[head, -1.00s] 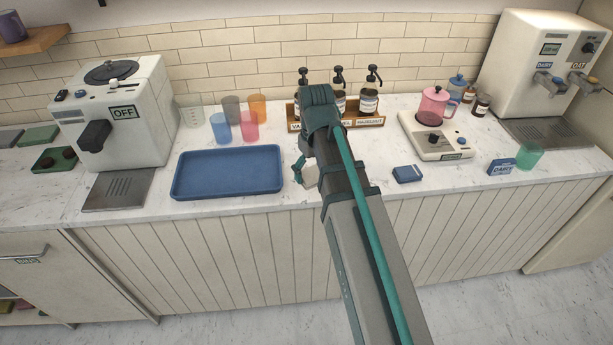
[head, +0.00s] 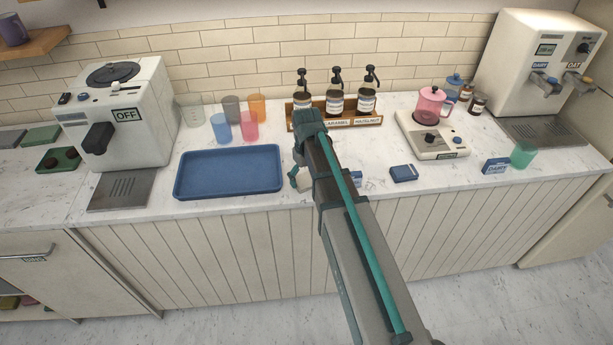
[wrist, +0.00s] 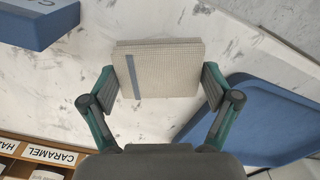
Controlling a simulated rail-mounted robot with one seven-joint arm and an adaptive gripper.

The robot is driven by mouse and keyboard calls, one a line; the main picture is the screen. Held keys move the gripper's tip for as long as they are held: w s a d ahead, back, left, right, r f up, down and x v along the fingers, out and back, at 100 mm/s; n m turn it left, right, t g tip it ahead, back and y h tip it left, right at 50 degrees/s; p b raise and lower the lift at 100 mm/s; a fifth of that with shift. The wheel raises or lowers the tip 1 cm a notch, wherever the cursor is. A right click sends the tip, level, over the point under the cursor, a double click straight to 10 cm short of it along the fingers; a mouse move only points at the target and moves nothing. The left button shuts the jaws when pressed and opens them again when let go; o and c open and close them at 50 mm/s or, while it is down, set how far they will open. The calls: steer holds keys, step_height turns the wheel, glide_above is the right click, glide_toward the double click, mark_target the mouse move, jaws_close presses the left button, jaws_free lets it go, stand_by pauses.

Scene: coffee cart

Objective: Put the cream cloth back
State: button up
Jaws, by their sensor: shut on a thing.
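The cream cloth (wrist: 165,70) is a folded square with a blue-grey stripe, seen in the wrist view between my fingertips. My gripper (wrist: 160,82) is shut on it, one finger at each side edge. In the head view my gripper (head: 297,180) hangs over the counter just right of the blue tray, and only a small pale part of the cloth (head: 304,184) shows beside it; my arm hides the rest. I cannot tell how far the cloth is above the counter.
The blue tray (head: 228,190) lies close to the left of my gripper. The syrup rack (head: 352,123) stands behind. Several cups (head: 249,125) stand beyond the tray.

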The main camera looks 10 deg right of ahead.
mark_target(306, 178)
steer(key=shift+f, duration=0.2)
steer(key=shift+f, duration=0.2)
steer(key=o, duration=0.9)
steer(key=shift+c, duration=0.2)
steer(key=shift+r, duration=0.15)
step_height(306, 178, up, 12)
steer(key=b, duration=0.3)
